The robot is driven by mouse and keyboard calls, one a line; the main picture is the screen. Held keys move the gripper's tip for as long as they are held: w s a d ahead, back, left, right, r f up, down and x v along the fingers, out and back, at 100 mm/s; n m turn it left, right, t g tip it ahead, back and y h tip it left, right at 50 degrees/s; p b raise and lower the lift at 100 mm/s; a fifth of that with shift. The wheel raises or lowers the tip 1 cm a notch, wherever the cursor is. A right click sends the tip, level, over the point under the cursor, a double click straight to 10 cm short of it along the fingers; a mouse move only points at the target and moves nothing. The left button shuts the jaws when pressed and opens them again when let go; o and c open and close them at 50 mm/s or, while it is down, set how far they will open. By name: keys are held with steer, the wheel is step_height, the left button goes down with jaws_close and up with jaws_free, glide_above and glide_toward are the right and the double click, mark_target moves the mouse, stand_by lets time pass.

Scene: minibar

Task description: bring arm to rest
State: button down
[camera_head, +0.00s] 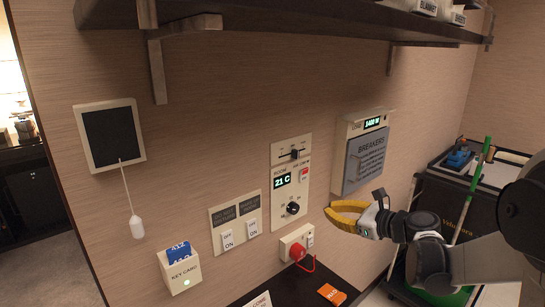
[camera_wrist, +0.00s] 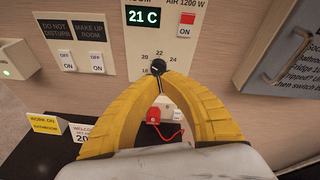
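My gripper (camera_head: 331,211) has yellow fingers and is at the end of my grey arm, in front of the wall below the breaker box. In the wrist view, the fingertips of my gripper (camera_wrist: 161,76) meet, with nothing seen between them. The black knob (camera_wrist: 158,66) of the thermostat panel shows just beyond the tips. In the head view the knob (camera_head: 293,208) is clear of the gripper, to its left. My arm reaches in from the right edge of the head view.
The breaker box (camera_head: 351,159), thermostat panel (camera_head: 306,149) and switch plate (camera_head: 236,222) are on the wall. A red plug (camera_head: 298,252) with a cord sits in a socket above the dark counter (camera_head: 286,291). A cart (camera_head: 426,213) stands right, behind my arm. A shelf (camera_head: 330,20) is above.

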steer(key=s+a+f+n+g+h+b, duration=0.1)
steer(key=s+a+f+n+g+h, duration=0.15)
steer(key=s+n, duration=0.75)
steer(key=s+a+f+n+g+h+b, duration=0.1)
steer(key=s+a+n+g+h, duration=0.15)
steer(key=s+n, duration=0.7)
steer(key=s+d+f+n+h, duration=0.1)
steer(key=s+n+h, duration=0.1)
steer(key=s, duration=0.4)
steer(key=s+d+f+n+h, duration=0.2)
steer(key=s+n, duration=0.2)
steer(key=s, duration=0.2)
steer(key=shift+b, duration=0.45)
steer(key=shift+w+a, duration=0.1)
